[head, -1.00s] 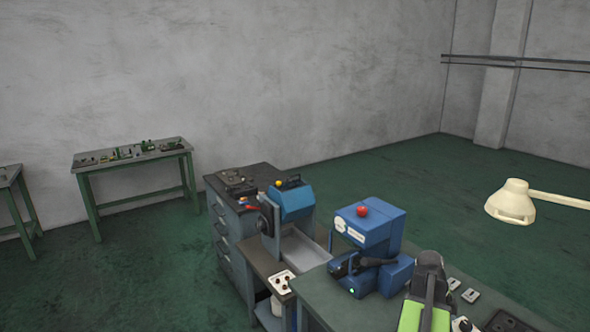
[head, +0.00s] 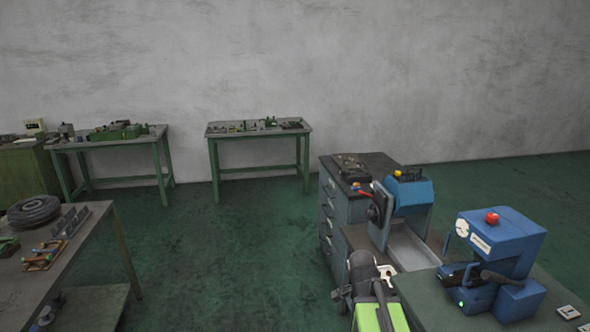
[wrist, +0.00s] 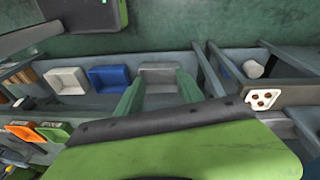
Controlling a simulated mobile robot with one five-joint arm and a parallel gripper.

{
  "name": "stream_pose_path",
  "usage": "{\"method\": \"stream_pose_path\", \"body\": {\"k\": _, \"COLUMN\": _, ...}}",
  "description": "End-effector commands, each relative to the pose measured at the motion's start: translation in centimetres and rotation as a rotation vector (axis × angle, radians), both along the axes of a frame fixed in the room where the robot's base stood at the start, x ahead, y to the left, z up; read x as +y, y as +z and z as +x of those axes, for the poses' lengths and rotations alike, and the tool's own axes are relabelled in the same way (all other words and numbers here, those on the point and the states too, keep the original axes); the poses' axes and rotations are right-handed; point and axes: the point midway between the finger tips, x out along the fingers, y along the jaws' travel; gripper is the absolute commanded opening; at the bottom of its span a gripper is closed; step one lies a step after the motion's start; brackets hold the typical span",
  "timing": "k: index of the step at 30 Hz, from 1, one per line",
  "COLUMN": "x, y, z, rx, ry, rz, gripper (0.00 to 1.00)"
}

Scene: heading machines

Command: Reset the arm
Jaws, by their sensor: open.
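My arm (head: 372,305), green and dark grey, shows at the bottom of the head view, in front of the blue machines. Its jaws cannot be made out there. In the wrist view my gripper (wrist: 160,78) shows as two green fingers set apart beyond a dark edge, open with nothing between them. Behind the fingers lies a grey bin (wrist: 162,80), with a blue bin (wrist: 110,79) and a white bin (wrist: 67,81) to its left.
A blue machine with a red button (head: 500,240) stands on a bench at right. Another blue machine (head: 410,196) stands left of it by a drawer cabinet (head: 337,215). A table (head: 90,245) with a dark coil is at left. Green floor (head: 240,260) is open between.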

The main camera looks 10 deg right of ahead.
Motion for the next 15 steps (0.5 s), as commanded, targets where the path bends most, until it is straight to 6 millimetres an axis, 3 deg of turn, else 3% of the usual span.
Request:
{"method": "stream_pose_path", "body": {"k": 1, "x": 3.5, "y": -0.6, "z": 0.1, "rx": 0.012, "ry": 0.147, "rz": 0.028, "gripper": 0.44}}
{"method": "stream_pose_path", "body": {"k": 3, "x": 7.8, "y": -1.1, "z": 0.1, "rx": 0.032, "ry": 0.380, "rz": 0.075, "gripper": 0.44}}
{"method": "stream_pose_path", "body": {"k": 6, "x": 11.5, "y": -1.3, "z": -0.3, "rx": 0.055, "ry": 0.686, "rz": 0.134, "gripper": 0.44}}
{"method": "stream_pose_path", "body": {"k": 12, "x": 13.1, "y": -1.3, "z": -0.8, "rx": 0.070, "ry": 1.139, "rz": 0.203, "gripper": 0.44}}
{"method": "stream_pose_path", "body": {"k": 15, "x": 13.3, "y": -1.3, "z": -0.6, "rx": 0.080, "ry": 1.283, "rz": 0.207, "gripper": 0.44}}
